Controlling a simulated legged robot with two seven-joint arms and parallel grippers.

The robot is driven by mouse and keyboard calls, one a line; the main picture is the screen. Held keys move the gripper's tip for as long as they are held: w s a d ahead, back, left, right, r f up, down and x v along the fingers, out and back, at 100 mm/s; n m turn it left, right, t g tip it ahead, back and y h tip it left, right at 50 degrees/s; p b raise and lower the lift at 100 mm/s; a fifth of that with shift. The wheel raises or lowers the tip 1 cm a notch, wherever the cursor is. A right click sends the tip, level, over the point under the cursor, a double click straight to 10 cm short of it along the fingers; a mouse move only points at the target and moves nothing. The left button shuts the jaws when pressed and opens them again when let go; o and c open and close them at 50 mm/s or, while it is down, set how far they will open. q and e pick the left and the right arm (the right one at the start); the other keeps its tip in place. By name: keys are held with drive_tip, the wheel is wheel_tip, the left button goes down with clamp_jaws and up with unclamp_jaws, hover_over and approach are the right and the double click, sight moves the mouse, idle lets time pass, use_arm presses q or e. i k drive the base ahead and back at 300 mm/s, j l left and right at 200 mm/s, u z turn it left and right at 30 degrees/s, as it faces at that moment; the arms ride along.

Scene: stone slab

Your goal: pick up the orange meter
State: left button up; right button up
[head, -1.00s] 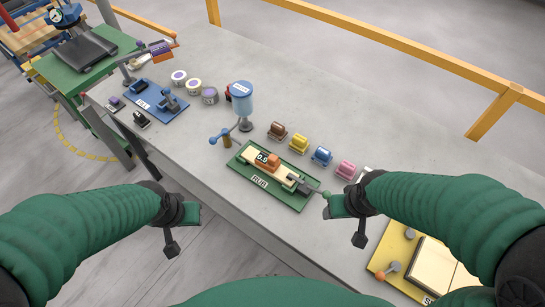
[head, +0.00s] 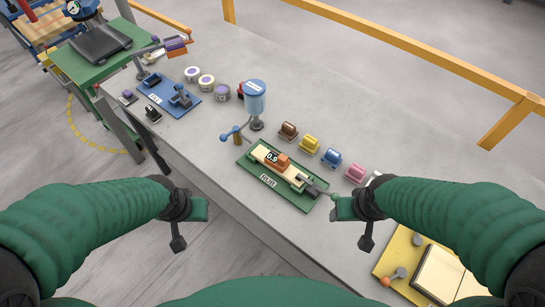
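The orange meter (head: 282,162), with a small dark display, sits on a cream strip on the green RUN base (head: 262,184) in the middle of the slab. My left gripper (head: 190,222) is left of and below the green base, over the floor beyond the slab's edge, apart from the meter. My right gripper (head: 352,222) is right of and below the meter, close to the base's lever end. I cannot tell whether it touches the lever knob. Neither gripper shows anything held, and the finger gaps cannot be made out.
A blue canister (head: 255,98) on a stand is behind the green base. Brown, yellow, blue and pink blocks (head: 310,144) line up behind it. A blue tray (head: 167,96) and several round tins (head: 207,83) are at left. A yellow board (head: 405,255) is at lower right.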

sight(280, 162)
drive_tip(key=i+j, duration=0.2)
drive_tip(key=j, duration=0.15)
drive_tip(key=i+j+z, duration=0.15)
drive_tip(key=j, duration=0.2)
drive_tip(key=i+j, duration=0.2)
drive_tip(key=j, duration=0.15)
drive_tip(key=i+j+z, duration=0.1)
drive_tip(key=j, duration=0.25)
drive_tip(key=i, duration=0.1)
